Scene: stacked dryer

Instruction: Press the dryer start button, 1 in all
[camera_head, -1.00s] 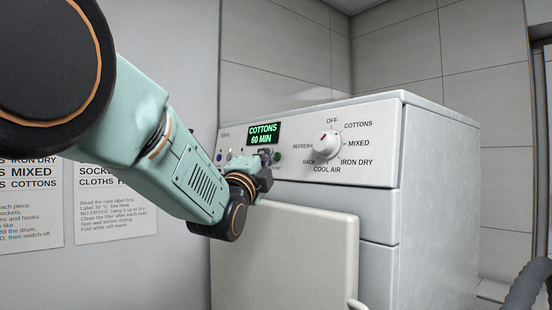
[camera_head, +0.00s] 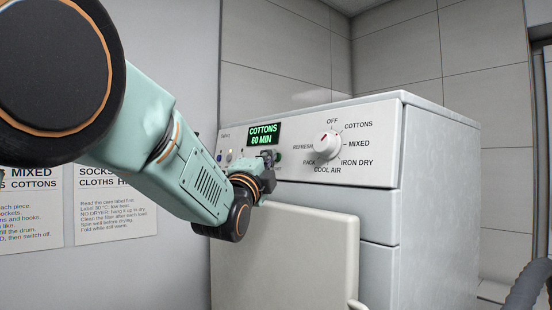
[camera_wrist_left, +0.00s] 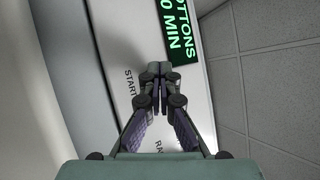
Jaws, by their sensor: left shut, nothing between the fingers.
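The dryer (camera_head: 435,210) is white, with a control panel along its top front. In the left wrist view the closed left fingertips (camera_wrist_left: 160,74) lie over the panel between the display and the printed START label (camera_wrist_left: 131,86). They hide the button there, and I cannot tell whether they touch it. My right gripper is not in view.
The green display (camera_head: 263,134) reads COTTONS 60 MIN. A white dial (camera_head: 327,145) sits to its right, with small indicators to its left. A pale door (camera_head: 290,255) with a handle is below. Printed notices (camera_head: 115,200) hang on the left wall.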

